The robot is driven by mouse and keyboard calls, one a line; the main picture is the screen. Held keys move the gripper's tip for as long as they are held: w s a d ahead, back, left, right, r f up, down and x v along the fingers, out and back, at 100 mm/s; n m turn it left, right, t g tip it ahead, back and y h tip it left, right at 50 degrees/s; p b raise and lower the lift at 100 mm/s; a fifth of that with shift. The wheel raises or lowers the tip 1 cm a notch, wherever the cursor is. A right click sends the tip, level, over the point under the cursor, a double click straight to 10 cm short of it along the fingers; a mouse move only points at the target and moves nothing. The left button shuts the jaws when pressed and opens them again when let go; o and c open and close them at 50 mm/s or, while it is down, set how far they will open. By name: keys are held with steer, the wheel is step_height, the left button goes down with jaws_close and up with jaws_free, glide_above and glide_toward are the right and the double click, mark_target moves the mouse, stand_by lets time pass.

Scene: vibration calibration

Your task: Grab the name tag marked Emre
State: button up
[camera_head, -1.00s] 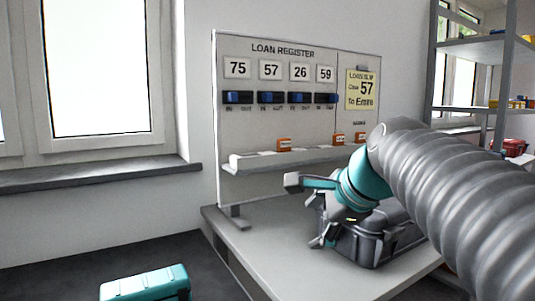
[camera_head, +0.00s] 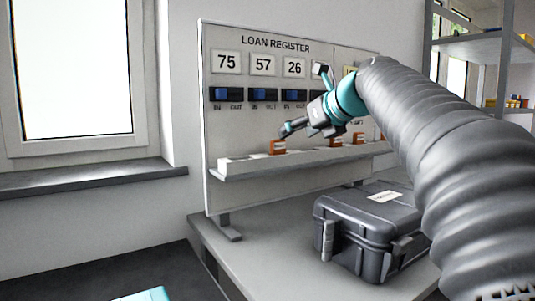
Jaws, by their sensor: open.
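The arm and gripper hide the right part of the board.
The loan register board (camera_head: 225,130) carries number plates and blue slide switches. A yellow slip (camera_head: 349,71) is mostly hidden by my arm. A dark case (camera_head: 350,215) with a white label stands on the grey table (camera_head: 260,260). A shelf (camera_head: 480,48) stands at right.

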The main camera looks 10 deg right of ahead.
mark_target(280, 145)
steer(key=x, duration=0.3)
steer(key=shift+w, duration=0.1)
steer(key=shift+f+x, duration=0.25)
steer(key=shift+x, duration=2.4)
steer(key=shift+d, duration=0.1)
steer(key=c, duration=1.1)
